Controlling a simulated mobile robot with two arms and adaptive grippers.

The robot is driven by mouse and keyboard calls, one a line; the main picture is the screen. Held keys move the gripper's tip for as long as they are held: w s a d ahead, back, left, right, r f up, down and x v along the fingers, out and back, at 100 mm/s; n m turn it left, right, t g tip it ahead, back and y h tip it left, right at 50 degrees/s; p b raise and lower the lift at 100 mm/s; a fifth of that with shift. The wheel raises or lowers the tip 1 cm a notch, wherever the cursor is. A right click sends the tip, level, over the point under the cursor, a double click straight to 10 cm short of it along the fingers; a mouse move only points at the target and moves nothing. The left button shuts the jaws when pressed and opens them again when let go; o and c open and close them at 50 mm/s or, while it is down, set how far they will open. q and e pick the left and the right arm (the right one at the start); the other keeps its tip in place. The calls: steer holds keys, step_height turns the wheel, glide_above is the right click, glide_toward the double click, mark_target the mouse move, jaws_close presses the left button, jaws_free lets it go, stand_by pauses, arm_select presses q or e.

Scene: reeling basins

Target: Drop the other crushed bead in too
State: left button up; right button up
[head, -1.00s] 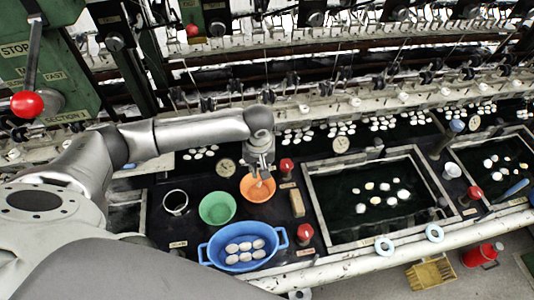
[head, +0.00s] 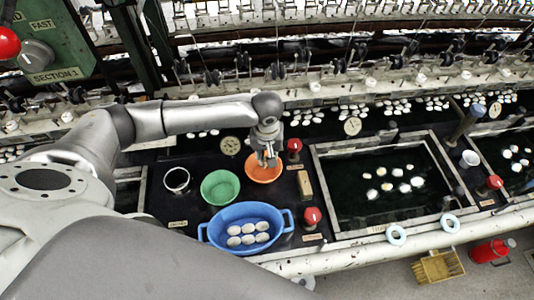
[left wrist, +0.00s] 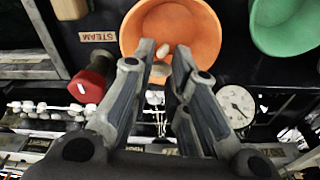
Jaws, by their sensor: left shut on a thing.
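My left gripper (head: 268,160) points down over the orange bowl (head: 250,172). The bowl also shows in the left wrist view (left wrist: 205,22), behind the fingertips. My left gripper (left wrist: 164,56) is shut on a small pale bead there. Two pale pieces show between the fingers, one near the tips (left wrist: 163,50) and one lower (left wrist: 160,70). I cannot tell for sure which is held and which lies in the bowl, nor how crushed they are. My right gripper is not in view.
A green bowl (head: 221,200) stands left of the orange one. A blue basin (head: 210,236) holding several pale cocoons is in front. Red knobs (head: 294,145) and a tan block (head: 305,185) stand to the right, beside a dark water basin (head: 325,222).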

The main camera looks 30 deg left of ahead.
arm_select(q)
steer(key=o, duration=0.7)
step_height(320, 180, up, 12)
steer(key=s, duration=0.1)
steer(key=shift+s+d, duration=0.15)
steer(key=shift+d, duration=0.15)
steer(key=shift+f, duration=0.1)
stand_by(0.4)
